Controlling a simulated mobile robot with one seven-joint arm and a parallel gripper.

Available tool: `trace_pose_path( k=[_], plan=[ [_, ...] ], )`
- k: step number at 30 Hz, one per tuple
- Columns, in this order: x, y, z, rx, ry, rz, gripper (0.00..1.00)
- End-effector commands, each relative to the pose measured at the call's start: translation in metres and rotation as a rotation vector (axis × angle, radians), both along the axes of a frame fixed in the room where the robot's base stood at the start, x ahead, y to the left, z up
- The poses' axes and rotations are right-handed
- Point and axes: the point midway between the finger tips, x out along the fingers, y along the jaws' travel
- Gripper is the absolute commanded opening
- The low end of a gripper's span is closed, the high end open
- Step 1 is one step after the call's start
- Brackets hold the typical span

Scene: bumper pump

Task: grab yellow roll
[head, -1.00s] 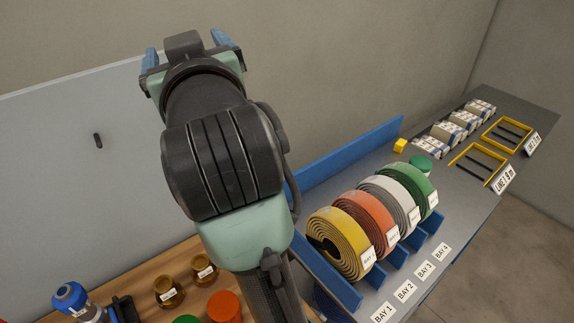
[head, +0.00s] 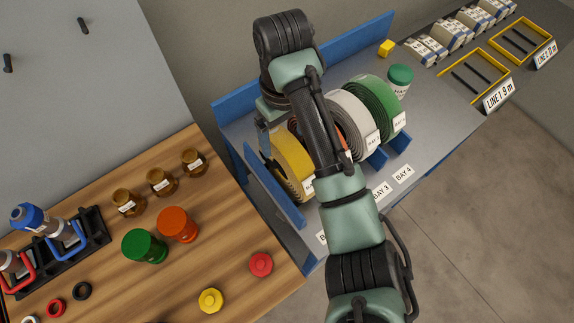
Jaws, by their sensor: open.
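The yellow roll (head: 292,168) stands on edge in the leftmost slot of the rack on the grey bench, partly covered by my arm. My gripper (head: 272,138) points down at the upper, back left part of the yellow roll. My gripper is open. I cannot tell whether the fingers touch the roll.
The white roll (head: 350,122) and green roll (head: 379,106) stand to the right; the orange roll is mostly hidden behind my arm. Blue dividers (head: 274,190) flank the slots. A green-lidded jar (head: 399,80) stands behind. A wooden table (head: 215,265) with jars lies left.

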Motion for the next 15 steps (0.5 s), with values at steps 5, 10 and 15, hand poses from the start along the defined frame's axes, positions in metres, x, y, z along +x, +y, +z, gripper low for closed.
trace_pose_path(
  k=[5,10,15],
  plan=[
    [-0.001,-0.001,-0.013,0.001,0.0,-0.002,0.9],
    [-0.006,-0.005,-0.036,0.002,0.003,-0.003,0.9],
    [-0.006,-0.006,-0.053,0.001,0.001,-0.002,0.9]
  ],
)
